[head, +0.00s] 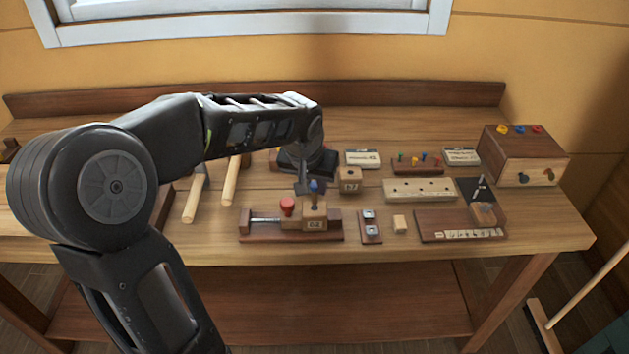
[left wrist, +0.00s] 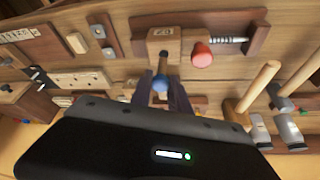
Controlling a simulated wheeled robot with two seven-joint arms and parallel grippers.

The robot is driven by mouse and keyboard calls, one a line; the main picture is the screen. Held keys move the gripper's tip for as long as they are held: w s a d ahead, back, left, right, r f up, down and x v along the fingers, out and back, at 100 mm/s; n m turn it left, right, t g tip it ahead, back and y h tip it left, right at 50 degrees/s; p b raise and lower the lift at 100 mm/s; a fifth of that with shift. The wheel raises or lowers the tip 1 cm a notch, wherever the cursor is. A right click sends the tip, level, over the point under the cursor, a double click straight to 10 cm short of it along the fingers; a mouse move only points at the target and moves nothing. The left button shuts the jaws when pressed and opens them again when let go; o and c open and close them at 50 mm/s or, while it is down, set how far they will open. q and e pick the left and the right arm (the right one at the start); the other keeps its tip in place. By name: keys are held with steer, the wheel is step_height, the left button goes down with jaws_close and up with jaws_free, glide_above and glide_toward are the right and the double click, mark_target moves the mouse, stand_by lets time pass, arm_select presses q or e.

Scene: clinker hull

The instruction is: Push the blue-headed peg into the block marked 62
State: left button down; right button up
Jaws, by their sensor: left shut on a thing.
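The block marked 62 (head: 314,222) is a wooden block seated in a wooden vise (head: 256,238) with a red knob (head: 288,204). The blue-headed peg (head: 314,185) stands upright over the block's top. In the left wrist view the blue head (left wrist: 160,84) shows beside the block (left wrist: 160,47), with a short shaft between them. I cannot tell how deep the shaft sits. My left gripper (head: 309,188) is shut on the peg, with its fingers (left wrist: 161,96) at the head. My right gripper is not in view.
A second marked block (head: 349,181) stands just behind and right. Hammers (head: 194,196) lie to the left. A pale holed board (head: 420,189), a peg rack (head: 415,167) and a box with coloured knobs (head: 525,158) are to the right. Bench space in front of the vise is narrow.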

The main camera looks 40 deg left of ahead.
arm_select(q)
steer(key=shift+f+b, duration=0.35)
steer(key=shift+b, duration=0.05)
stand_by(0.9)
steer(key=shift+f+b, duration=0.35)
steer(key=shift+b, duration=0.05)
steer(key=shift+f+b, duration=0.9)
steer(key=shift+f, duration=0.05)
steer(key=shift+r, duration=0.1)
steer(key=c, duration=1.2)
jaws_free()
steer(key=shift+o, duration=0.2)
step_height(320, 180, up, 8)
steer(key=p, duration=0.5)
